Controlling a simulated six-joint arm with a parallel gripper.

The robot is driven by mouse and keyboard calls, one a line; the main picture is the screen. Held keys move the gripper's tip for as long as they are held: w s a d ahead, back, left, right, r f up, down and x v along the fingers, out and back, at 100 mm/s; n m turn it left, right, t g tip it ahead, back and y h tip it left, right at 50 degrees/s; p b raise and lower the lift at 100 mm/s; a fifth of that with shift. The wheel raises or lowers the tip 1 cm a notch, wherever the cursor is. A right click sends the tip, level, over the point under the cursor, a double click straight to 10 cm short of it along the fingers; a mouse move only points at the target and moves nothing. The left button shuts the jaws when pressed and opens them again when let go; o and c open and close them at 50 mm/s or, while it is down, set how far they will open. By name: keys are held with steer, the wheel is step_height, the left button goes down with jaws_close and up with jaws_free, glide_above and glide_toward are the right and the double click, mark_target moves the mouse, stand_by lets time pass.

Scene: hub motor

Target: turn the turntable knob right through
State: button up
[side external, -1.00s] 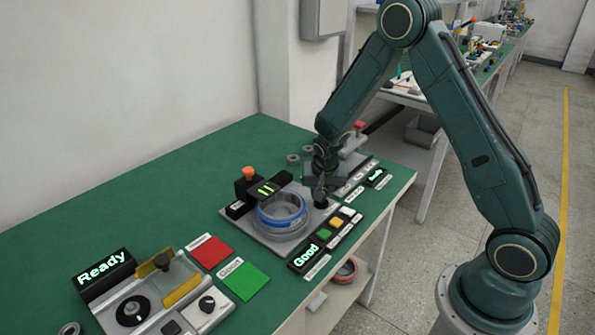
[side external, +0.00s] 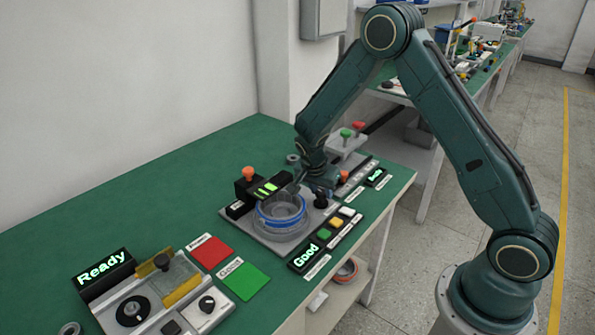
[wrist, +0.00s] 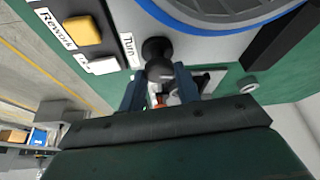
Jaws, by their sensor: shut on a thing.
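The black turntable knob (side external: 320,199) stands at the right corner of the grey station plate, beside the round turntable with a blue ring (side external: 278,209). In the wrist view the knob (wrist: 158,50) is next to a "Turn" label, and part of the blue-edged turntable (wrist: 225,14) shows above it. My gripper (wrist: 158,76) is shut on the knob, with one finger on each side. In the side view my gripper (side external: 322,184) is low behind the knob, and its fingers are hard to make out.
A "Good" display (side external: 306,254) and coloured buttons (side external: 336,223) line the plate's front edge. A block with red and green knobs (side external: 349,141) stands behind my wrist. Red (side external: 208,250) and green (side external: 243,282) pads and a "Ready" station (side external: 103,265) lie at the left.

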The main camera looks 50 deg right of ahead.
steer(key=o, duration=0.9)
steer(key=shift+o, duration=0.2)
steer(key=v, duration=1.4)
steer(key=shift+d+f, duration=0.1)
steer(key=shift+d, duration=0.05)
